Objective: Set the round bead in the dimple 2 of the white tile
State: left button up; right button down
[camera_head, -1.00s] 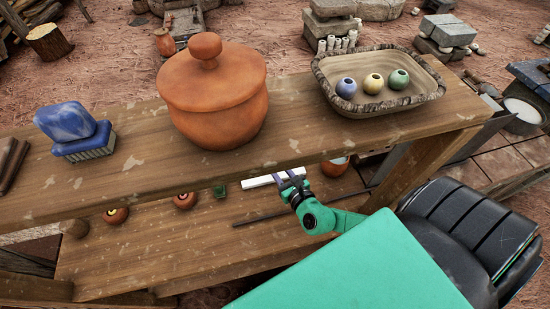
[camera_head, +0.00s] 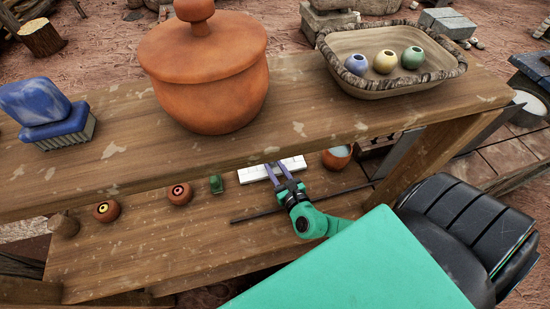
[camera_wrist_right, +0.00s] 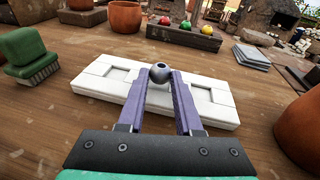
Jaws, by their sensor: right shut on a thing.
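My right gripper (camera_head: 274,167) reaches under the upper shelf, over the lower one. In the right wrist view its two purple fingers (camera_wrist_right: 160,78) are shut on a small dark grey round bead (camera_wrist_right: 159,72) with a hole in it. The white tile (camera_head: 293,164) lies flat on the lower shelf. In the right wrist view the tile (camera_wrist_right: 222,107) is just beyond and below the fingertips, with square dimples to the left and right of the bead. The fingers hide the tile's middle. Whether the bead touches the tile I cannot tell. My left gripper is out of view.
A green brush (camera_head: 216,184) stands left of the tile, a terracotta pot (camera_head: 337,157) right of it. A dark rod (camera_head: 300,203) lies in front. The upper shelf (camera_head: 300,125) overhangs, bearing a lidded pot (camera_head: 205,80) and a tray (camera_head: 398,88) of three small round pots.

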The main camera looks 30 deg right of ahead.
jog(key=c, duration=0.5)
grip_release()
jog(key=s+r, duration=0.1)
jog(key=s, duration=0.3)
jog(key=s+b, duration=0.1)
jog(key=s, duration=0.4)
jog(key=s+a+r, duration=0.1)
jog(key=s, duration=0.4)
jog(key=shift+s+a+r+b, duration=0.1)
jog(key=shift+s+r+b, duration=0.05)
jog(key=shift+r+b, duration=0.2)
